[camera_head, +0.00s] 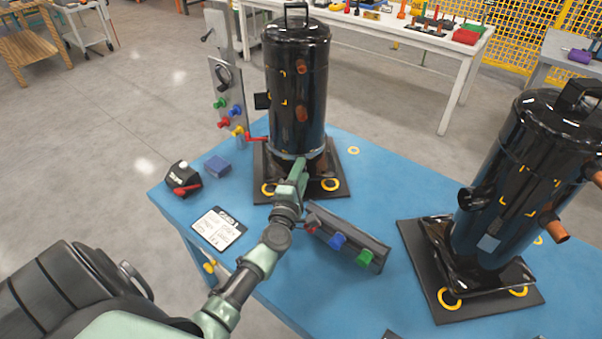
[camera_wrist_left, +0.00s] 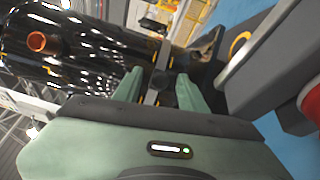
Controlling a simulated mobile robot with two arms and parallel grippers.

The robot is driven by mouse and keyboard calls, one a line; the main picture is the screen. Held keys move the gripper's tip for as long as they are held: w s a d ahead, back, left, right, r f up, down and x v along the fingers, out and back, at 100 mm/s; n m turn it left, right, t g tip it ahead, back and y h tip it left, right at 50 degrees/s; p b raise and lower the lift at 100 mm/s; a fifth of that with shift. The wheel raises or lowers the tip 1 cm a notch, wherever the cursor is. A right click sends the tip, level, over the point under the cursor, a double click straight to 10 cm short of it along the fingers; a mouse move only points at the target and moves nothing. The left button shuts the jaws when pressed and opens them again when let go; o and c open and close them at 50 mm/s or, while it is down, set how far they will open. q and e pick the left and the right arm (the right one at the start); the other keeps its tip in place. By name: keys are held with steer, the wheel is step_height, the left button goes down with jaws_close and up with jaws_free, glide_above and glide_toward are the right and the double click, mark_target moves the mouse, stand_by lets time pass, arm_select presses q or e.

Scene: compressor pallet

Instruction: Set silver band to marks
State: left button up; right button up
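The black compressor (camera_head: 297,75) stands upright on a dark base plate (camera_head: 262,188) on the blue table. The silver band (camera_head: 281,155) runs around its lower end, and the gripper hides part of it. The band also shows in the left wrist view (camera_wrist_left: 163,58) as a thin strip. Yellow corner marks (camera_head: 284,102) are on the compressor's body, above the band. My left gripper (camera_head: 300,163) is at the band on the near side. In the left wrist view its two green fingers (camera_wrist_left: 160,88) are apart, with the band between them. My right gripper is out of view.
A second compressor (camera_head: 515,175) stands tilted in view at the right. A block with coloured knobs (camera_head: 347,237) lies near my left arm. A panel with valves (camera_head: 228,95), a black box (camera_head: 183,178) and a white sheet (camera_head: 218,228) are to the left.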

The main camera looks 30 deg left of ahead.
arm_select(q)
steer(key=v, duration=0.7)
steer(key=shift+s+d, duration=0.2)
steer(key=shift+s, duration=0.15)
stand_by(0.4)
